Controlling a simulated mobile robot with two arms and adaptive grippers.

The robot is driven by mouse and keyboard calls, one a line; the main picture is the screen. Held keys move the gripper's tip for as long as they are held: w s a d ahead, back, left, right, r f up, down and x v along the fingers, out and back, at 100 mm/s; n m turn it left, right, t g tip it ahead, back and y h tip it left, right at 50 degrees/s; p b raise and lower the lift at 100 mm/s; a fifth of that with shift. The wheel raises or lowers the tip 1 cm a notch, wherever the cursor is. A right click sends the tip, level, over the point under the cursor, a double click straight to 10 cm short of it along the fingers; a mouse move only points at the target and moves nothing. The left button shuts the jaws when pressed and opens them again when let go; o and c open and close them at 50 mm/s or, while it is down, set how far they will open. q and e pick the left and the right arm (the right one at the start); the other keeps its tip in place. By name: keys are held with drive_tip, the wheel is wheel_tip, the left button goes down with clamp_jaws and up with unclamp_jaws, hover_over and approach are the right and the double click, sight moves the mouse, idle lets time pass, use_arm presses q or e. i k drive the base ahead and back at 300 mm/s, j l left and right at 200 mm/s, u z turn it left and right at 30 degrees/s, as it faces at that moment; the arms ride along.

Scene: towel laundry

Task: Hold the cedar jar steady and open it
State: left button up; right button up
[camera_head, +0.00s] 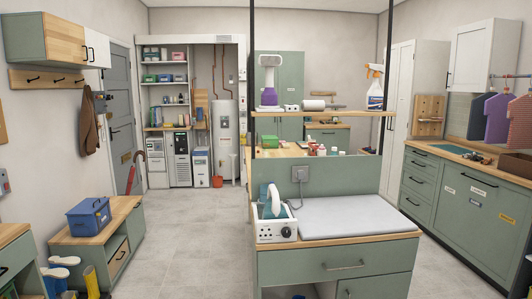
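I cannot make out a cedar jar in the head view. Small containers (322,150) stand on the wooden surface behind the green island panel, too small to tell apart. Neither of my grippers shows in this view.
A green island (330,268) with a padded grey top and a white iron station (275,228) stands ahead. A shelf (325,113) hangs above it. A blue box (89,216) sits on the left bench. A green counter (470,200) lines the right. Floor (195,240) is clear left of the island.

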sight(265, 150)
drive_tip(key=i+j+u, duration=0.35)
drive_tip(key=i, duration=0.15)
drive_tip(key=i+j+u, duration=0.15)
drive_tip(key=i+u, duration=0.6)
drive_tip(key=i, duration=0.3)
drive_tip(key=i+z, duration=0.2)
drive_tip(key=i, duration=0.45)
drive_tip(key=i+j+z, duration=0.2)
drive_tip(key=i, duration=0.4)
drive_tip(key=i+z, duration=0.25)
drive_tip(key=i, duration=0.4)
drive_tip(key=j, duration=0.1)
